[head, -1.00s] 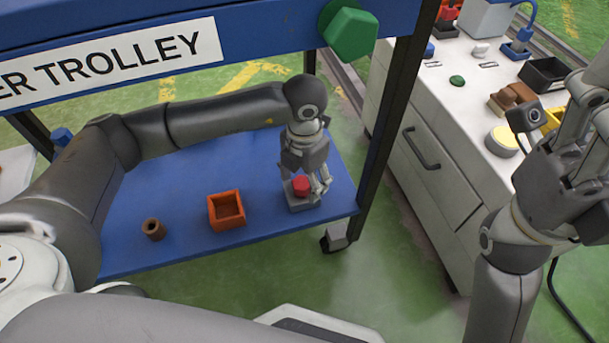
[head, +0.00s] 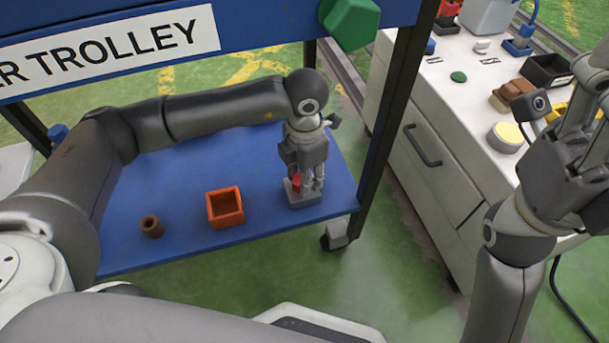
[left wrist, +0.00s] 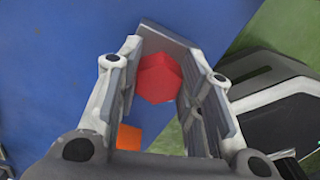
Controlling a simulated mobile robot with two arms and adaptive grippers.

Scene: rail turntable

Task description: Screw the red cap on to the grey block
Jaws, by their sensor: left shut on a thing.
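The grey block (head: 303,199) sits on the blue lower shelf near its right front corner. The red cap (head: 297,182) is at the top of the block, partly hidden by my fingers. My left gripper (head: 308,184) points down over the block and is shut on the red cap. I cannot tell how far the cap is seated. My right gripper (head: 585,105) is raised at the right edge, partly cut off and apart from the block.
An orange open box (head: 226,222) and a brown hollow cylinder (head: 151,226) stand left of the block on the blue shelf (head: 185,190). A black trolley post (head: 385,130) stands close on the right. A white cabinet (head: 455,150) holds several items.

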